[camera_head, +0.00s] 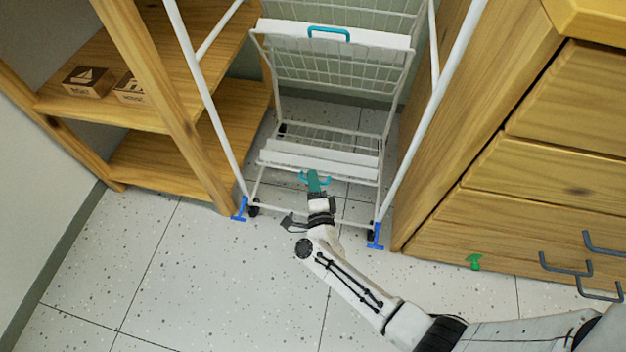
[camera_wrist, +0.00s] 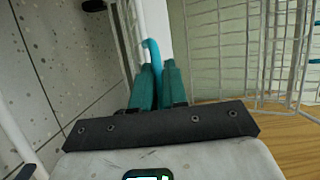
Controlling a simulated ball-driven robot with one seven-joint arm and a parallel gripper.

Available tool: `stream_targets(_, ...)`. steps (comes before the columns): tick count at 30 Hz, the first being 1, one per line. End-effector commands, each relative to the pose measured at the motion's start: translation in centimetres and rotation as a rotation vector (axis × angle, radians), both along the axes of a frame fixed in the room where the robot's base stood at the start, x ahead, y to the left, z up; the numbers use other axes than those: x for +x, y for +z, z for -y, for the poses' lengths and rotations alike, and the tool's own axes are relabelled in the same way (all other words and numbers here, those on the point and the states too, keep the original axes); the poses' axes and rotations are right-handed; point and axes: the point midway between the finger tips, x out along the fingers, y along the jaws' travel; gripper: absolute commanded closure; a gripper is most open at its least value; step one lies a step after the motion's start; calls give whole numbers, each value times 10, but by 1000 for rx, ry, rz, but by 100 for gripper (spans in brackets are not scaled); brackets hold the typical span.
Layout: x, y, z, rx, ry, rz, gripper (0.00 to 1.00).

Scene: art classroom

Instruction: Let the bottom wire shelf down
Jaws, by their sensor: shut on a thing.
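The bottom wire shelf (camera_head: 320,160) is white, with a solid front strip and wire mesh behind it. It sits low in the white wire rack (camera_head: 197,85) and looks close to level; its exact tilt is hard to tell. My gripper (camera_head: 314,178) is at the middle of its front edge, with teal fingers shut on the shelf's teal handle (camera_head: 329,182). In the wrist view my gripper (camera_wrist: 157,78) has its fingers close together around the handle (camera_wrist: 152,52), whose curved end shows above them. The fingers hide the handle's middle.
A higher wire shelf (camera_head: 335,75) with a teal handle (camera_head: 328,32) is tilted up. A wooden shelf unit (camera_head: 190,155) stands left, wooden drawers (camera_head: 530,215) right. Blue clips (camera_head: 240,210) mark the rack's front feet. The floor (camera_head: 180,300) in front is clear.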

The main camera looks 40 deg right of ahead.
Motion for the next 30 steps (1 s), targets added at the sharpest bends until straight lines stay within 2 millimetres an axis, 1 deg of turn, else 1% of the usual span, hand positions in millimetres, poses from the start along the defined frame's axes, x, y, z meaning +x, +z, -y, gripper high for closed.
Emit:
stream_targets(1,-11,-40,-9,98,27,-73,100)
stream_targets(9,-11,-40,-8,98,24,-73,100)
stream_targets(10,-11,-40,-8,98,24,-73,84)
stream_targets(12,-11,-40,-8,98,23,-73,79)
stream_targets(13,-11,-41,-7,98,23,-73,79)
stream_targets(14,-5,-11,1,15,-1,-12,79)
stream_targets(19,-7,-11,0,10,-4,-8,79)
stream_targets(30,-23,-18,-10,5,-1,-3,79)
